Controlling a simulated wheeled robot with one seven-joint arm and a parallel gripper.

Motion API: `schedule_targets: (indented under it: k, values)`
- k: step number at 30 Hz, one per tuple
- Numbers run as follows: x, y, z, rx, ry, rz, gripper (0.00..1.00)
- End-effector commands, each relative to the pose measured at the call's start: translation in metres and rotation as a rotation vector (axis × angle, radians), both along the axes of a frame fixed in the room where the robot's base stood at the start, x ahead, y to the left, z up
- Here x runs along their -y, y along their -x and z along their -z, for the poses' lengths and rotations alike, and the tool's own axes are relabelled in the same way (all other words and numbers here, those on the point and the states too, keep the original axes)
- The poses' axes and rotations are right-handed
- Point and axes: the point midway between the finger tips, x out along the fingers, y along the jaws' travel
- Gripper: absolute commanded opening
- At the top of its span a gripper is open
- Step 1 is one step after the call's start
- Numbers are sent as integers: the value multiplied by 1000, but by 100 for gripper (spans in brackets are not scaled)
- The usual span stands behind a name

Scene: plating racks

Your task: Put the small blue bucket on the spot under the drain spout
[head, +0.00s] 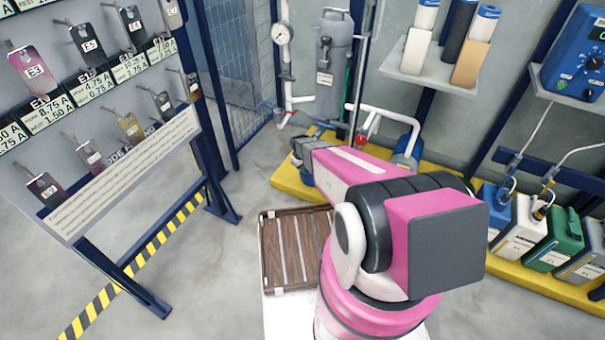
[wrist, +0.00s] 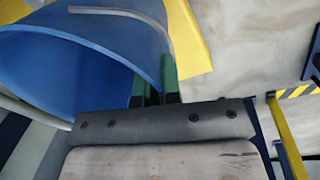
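The small blue bucket (wrist: 85,55) fills the upper left of the wrist view, with its curved grey handle across the top. The two green fingertips of my gripper (wrist: 156,88) are closed on its rim, one on each side of the wall. In the head view my gripper (head: 301,150) is at the far end of my pink arm, by the yellow platform. A bit of blue (head: 309,179) below it looks like the bucket, mostly hidden by my arm. A white pipe end (head: 286,120) under the grey filter vessel (head: 334,65) may be the drain spout. The spot is not clearly visible.
A yellow platform (head: 290,183) runs along the wall, with another blue container (head: 406,150) and several jugs (head: 553,240) on it. A wooden slatted crate (head: 270,255) is near my arm. A tag rack (head: 100,130) stands left; floor between is clear.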

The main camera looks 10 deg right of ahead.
Motion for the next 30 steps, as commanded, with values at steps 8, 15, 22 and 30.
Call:
schedule_targets:
  k: [8,15,22,30]
  values:
    - [0,-1,31,-2,0,-1,0]
    - [0,0,39,1,1,0,0]
    - [0,0,43,0,0,0,0]
    - [0,0,42,0,0,0,30]
